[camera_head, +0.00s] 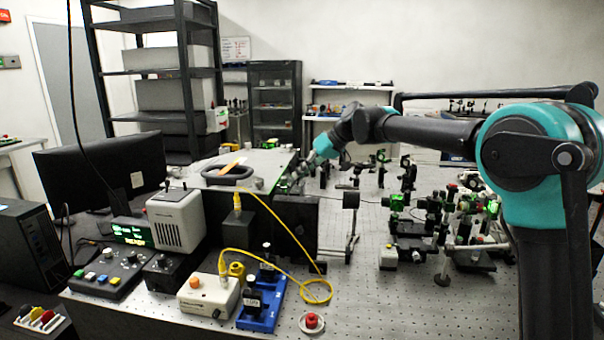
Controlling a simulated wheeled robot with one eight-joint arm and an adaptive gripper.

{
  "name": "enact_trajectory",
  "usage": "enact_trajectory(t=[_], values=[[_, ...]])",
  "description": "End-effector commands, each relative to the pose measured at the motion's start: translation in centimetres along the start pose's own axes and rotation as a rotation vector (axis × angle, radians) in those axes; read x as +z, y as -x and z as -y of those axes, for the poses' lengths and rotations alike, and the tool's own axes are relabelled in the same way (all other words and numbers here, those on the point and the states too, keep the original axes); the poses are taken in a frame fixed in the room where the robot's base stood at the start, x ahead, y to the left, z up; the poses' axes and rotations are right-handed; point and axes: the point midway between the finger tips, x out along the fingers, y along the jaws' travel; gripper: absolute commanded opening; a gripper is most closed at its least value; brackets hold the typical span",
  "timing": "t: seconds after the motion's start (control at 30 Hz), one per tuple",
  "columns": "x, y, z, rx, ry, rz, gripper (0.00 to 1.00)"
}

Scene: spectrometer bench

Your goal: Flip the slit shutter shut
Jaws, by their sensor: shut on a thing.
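The spectrometer appears to be the wide box with a pale top (262,160) and a black handle (229,173), left of centre on the bench. My gripper (292,180) is at the right side of this box, at the end of my teal and black arm, which reaches in from the right. Its fingers are small and dark here, closed on a small part at the box's side, where the slit shutter would be. The shutter itself is too small and too covered by the gripper to make out, so its position cannot be told.
Several optical mounts (397,202) crowd the bench right of centre. A dark upright panel (297,222) stands below my gripper. A yellow cable (268,256) loops near a blue holder (262,307). A grey speaker-like box (178,220) stands at the left.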

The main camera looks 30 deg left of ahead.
Motion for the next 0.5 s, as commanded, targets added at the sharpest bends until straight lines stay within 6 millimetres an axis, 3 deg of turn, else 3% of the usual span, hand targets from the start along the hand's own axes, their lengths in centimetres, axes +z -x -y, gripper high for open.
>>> enact_trajectory(t=[0.27, 0.3, 0.37, 0.5], values=[[-0.03, 0.00, -0.05, 0.001, 0.000, -0.001, 0.00], [-0.03, 0.00, -0.05, 0.001, 0.000, -0.001, 0.13], [-0.03, 0.00, -0.05, 0.001, 0.001, -0.001, 0.20], [-0.02, 0.00, -0.03, 0.001, 0.001, -0.001, 0.20]])
